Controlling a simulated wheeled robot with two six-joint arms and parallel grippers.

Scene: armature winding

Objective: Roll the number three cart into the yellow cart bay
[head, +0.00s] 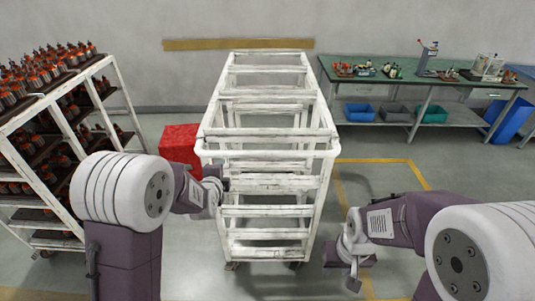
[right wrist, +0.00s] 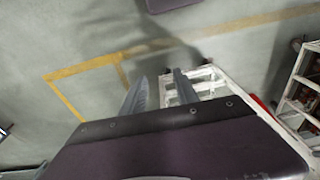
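An empty white shelf cart (head: 265,151) on casters stands in the middle of the head view; no number shows on it. It also shows in the right wrist view (right wrist: 215,86). A yellow floor outline (head: 420,176) lies to the right of the cart, partly hidden by my right arm; yellow lines also show in the right wrist view (right wrist: 85,67). My left gripper (head: 217,188) is at the cart's near left post; its fingers are too hidden to read. My right gripper (head: 352,272) is right of the cart, its fingers apart and empty in the right wrist view (right wrist: 160,88).
A loaded rack (head: 118,98) with orange-and-black parts stands at the left. A red box (head: 181,148) is on the floor behind the cart's left side. A green workbench (head: 385,80) with bins beneath stands at the back right. Floor inside the yellow outline looks clear.

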